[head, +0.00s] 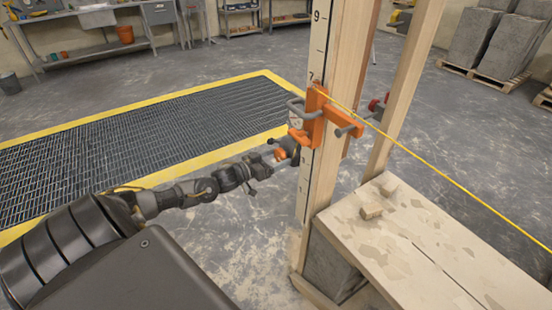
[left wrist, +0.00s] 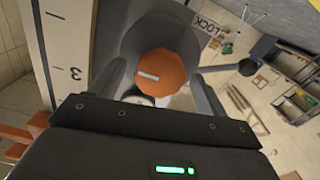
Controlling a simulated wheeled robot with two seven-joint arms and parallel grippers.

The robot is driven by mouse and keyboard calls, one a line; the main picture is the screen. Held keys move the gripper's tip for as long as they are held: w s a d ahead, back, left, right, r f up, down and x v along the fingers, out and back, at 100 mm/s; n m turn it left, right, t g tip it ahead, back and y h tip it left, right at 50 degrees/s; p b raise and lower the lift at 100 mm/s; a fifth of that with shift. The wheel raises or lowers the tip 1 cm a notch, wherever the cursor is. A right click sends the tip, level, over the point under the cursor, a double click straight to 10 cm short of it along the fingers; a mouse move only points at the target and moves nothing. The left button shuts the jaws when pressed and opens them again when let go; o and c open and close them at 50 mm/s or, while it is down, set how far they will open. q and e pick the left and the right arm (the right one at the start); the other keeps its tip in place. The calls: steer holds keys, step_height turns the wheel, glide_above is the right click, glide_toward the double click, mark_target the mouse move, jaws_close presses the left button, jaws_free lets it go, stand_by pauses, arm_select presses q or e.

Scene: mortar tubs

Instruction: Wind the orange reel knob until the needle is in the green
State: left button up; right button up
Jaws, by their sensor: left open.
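The orange reel knob (left wrist: 162,75), faceted with a white mark on top, sits on a grey reel body (left wrist: 160,35) in the left wrist view. In the head view the knob (head: 280,154) shows small beside the wooden post. My left gripper (left wrist: 160,88) is open, with a finger on each side of the knob; I cannot tell whether they touch it. It also shows in the head view (head: 284,163). A pale round part just below the knob is mostly hidden by my gripper. I cannot make out the needle or a green zone. My right gripper is not in view.
An orange clamp (head: 315,115) grips the post (head: 345,60) with its numbered scale. A taut yellow line (head: 450,180) runs from there to the right. A black-ended lever (left wrist: 248,67) sticks out near a LOCK label (left wrist: 211,24). A plank bench (head: 415,250) stands front right.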

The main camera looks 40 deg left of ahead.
arm_select(q)
steer(key=c, duration=1)
